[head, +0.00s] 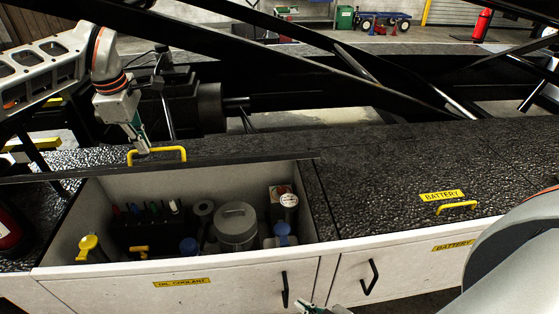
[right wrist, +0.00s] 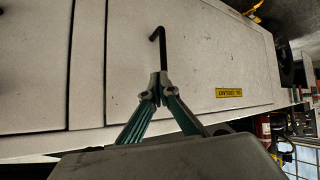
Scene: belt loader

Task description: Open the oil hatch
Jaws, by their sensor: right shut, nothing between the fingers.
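The oil hatch is raised at the back of an exposed white compartment (head: 140,182) in the head view; a yellow handle (head: 170,150) shows along it. My left gripper (head: 140,149) points down at the left part of that handle; whether its fingers grip it is too small to tell. My right gripper (head: 318,308) is at the bottom edge of the head view. In the right wrist view its fingertips (right wrist: 158,90) are together, empty, at the end of the black door handle (right wrist: 161,48). The front panel carries an oil coolant label (head: 182,283).
The compartment holds a grey canister (head: 237,227), a gauge (head: 289,201), blue caps and a yellow-topped filler (head: 88,243). A closed battery hatch (head: 390,170) with a yellow handle (head: 457,207) is at right. Dark beams cross above. A red extinguisher (head: 10,228) stands at left.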

